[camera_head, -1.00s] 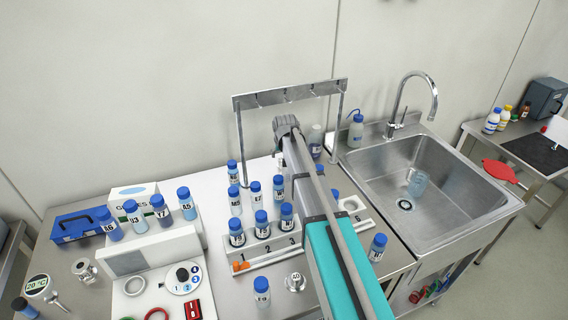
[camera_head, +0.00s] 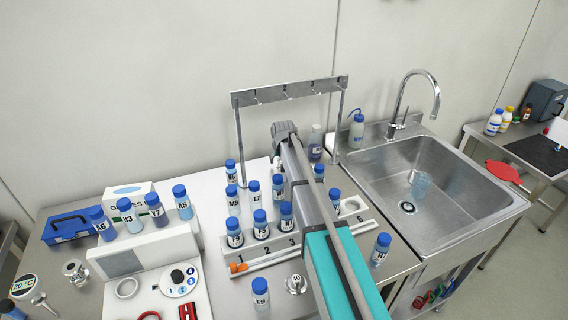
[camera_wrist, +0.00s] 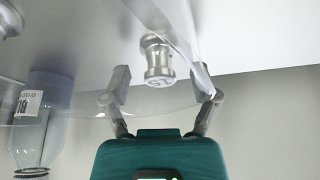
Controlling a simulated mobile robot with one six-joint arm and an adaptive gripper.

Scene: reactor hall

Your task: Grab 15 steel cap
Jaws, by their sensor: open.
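A small shiny steel cap (camera_wrist: 157,60) with a waisted body shows in the wrist view. Its mark appears upside down and looks like 15. My gripper (camera_wrist: 163,84) is open and empty, with one finger on each side of the cap in the picture. The cap seems a little beyond the fingertips, and I see no contact. In the head view my arm covers the gripper and probably this cap. Another steel cap (camera_head: 294,284), marked 40, stands on the bench in front of the rack.
A white numbered rack (camera_head: 228,256) holds several blue-capped bottles, with more bottles behind it. A steel hook frame (camera_head: 290,92) stands at the back. The sink (camera_head: 440,190) is to the right. A clear bottle (camera_wrist: 42,120) is close on the left in the wrist view.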

